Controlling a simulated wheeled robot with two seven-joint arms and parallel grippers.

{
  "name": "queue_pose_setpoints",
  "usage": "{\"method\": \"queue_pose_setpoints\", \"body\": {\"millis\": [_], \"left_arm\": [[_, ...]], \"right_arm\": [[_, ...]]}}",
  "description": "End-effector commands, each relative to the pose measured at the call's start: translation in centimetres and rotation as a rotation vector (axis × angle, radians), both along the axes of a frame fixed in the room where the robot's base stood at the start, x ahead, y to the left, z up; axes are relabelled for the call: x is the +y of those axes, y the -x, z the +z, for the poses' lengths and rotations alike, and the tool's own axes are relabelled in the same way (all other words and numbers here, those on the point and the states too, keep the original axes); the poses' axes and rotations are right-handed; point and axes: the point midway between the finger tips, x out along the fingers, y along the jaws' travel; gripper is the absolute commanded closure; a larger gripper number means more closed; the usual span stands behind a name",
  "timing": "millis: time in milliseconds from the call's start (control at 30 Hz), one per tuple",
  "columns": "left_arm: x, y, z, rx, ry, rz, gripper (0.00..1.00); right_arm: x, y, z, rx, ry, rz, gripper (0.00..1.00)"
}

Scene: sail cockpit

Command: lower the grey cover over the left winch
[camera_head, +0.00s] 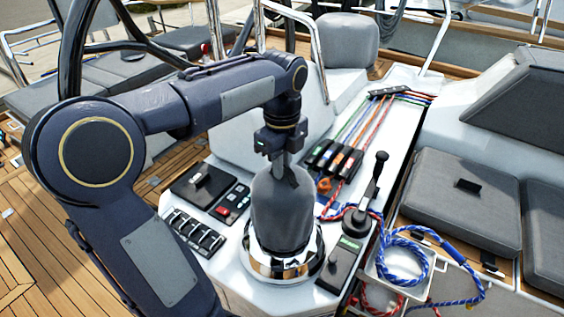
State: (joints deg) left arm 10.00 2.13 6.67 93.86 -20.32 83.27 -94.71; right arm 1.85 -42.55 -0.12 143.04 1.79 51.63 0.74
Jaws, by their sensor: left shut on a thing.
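The grey cover (280,215) is a soft, tapered hood in the middle of the console. It sits upright around the upper part of the left winch (268,268), whose polished chrome base shows below the cover's lower edge. The winch's drum and top are hidden under the cover. My left gripper (283,158) points down from above and is shut on the top of the cover, where a dark strap shows. My right gripper is not in view.
A switch panel (195,232) lies left of the winch. A lever control (368,195) stands to the right, by coiled blue rope (405,262). Rope clutches (333,160) with coloured lines lie behind. Grey cushions (460,195) are at the right.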

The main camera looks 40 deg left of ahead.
Motion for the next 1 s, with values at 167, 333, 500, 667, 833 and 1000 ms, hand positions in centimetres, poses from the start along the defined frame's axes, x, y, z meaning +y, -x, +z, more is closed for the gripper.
{"method": "queue_pose_setpoints", "body": {"millis": [167, 333, 500, 667, 833, 1000], "left_arm": [[0.00, -0.01, 0.08, -0.001, 0.000, 0.000, 1.00], [0.00, -0.01, -0.06, -0.001, 0.000, 0.000, 1.00], [0.00, -0.01, -0.32, -0.001, 0.000, 0.000, 1.00], [0.00, -0.01, -0.27, -0.001, 0.000, 0.000, 1.00], [-0.01, -0.01, -0.26, -0.001, 0.000, 0.000, 0.72], [-0.01, 0.00, -0.27, 0.000, 0.000, 0.000, 0.63]], "right_arm": [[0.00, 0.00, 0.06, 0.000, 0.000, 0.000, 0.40], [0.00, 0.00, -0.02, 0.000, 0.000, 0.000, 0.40], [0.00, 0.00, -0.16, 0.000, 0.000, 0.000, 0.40], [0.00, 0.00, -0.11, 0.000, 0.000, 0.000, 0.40], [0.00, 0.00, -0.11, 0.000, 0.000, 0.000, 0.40], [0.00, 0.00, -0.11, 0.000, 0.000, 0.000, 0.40]]}}
